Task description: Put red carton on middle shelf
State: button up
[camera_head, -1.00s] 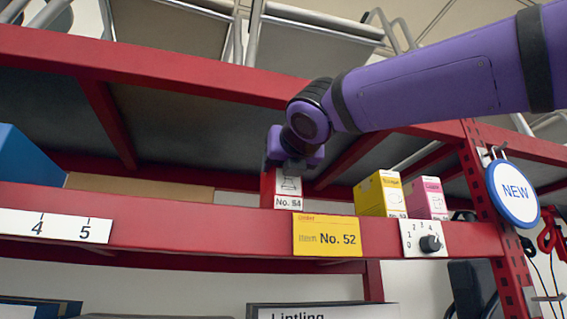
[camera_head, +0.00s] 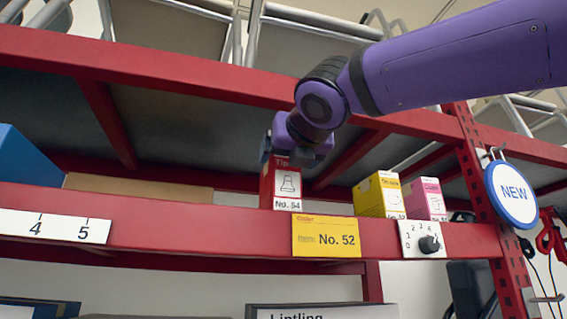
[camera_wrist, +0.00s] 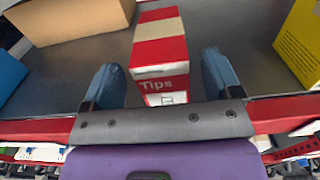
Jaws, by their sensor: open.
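The red carton (camera_head: 281,188), with a white label reading No. 54, stands upright on the red-edged shelf (camera_head: 200,221), just behind the front beam. My gripper (camera_head: 292,158) is open, just above and in front of the carton's top in the head view. In the wrist view, the red carton (camera_wrist: 160,60) with a pale band on its top lies ahead between the two blue fingers of my gripper (camera_wrist: 164,82). Gaps show on both sides, so the fingers look clear of it. The carton's lower part is hidden by the beam.
A yellow carton (camera_head: 379,195) and a pink carton (camera_head: 425,199) stand to the right. A brown box (camera_head: 140,187) and a blue box (camera_head: 24,160) are to the left. A round NEW sign (camera_head: 512,193) hangs on the right post. A red upper beam (camera_head: 180,68) runs above.

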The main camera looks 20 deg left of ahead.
jog(key=v, duration=0.8)
jog(key=w+d+f+m+g+h, duration=0.2)
jog(key=d+f+m+h, duration=0.2)
jog(key=d+f+m, duration=0.75)
jog(key=w+d+f+m+g+h, duration=0.25)
jog(key=d+f+m+h, duration=0.25)
jog(key=d+f+m, duration=0.65)
jog(key=s+d+f+m+g, duration=0.1)
jog(key=s+d+f+m, duration=0.3)
jog(key=f, duration=0.4)
jog(key=s+d+f+m+g, duration=0.2)
jog(key=s+d+f+m, duration=0.2)
jog(key=d+f+m, duration=0.2)
jog(key=s+d+f+m+g, duration=0.2)
jog(key=s+d+f+m, duration=0.2)
jog(key=f+m, duration=0.5)
jog(key=shift+s+d+f+h, duration=0.3)
jog(key=shift+s+d+f, duration=0.1)
jog(key=shift+s+f, duration=0.15)
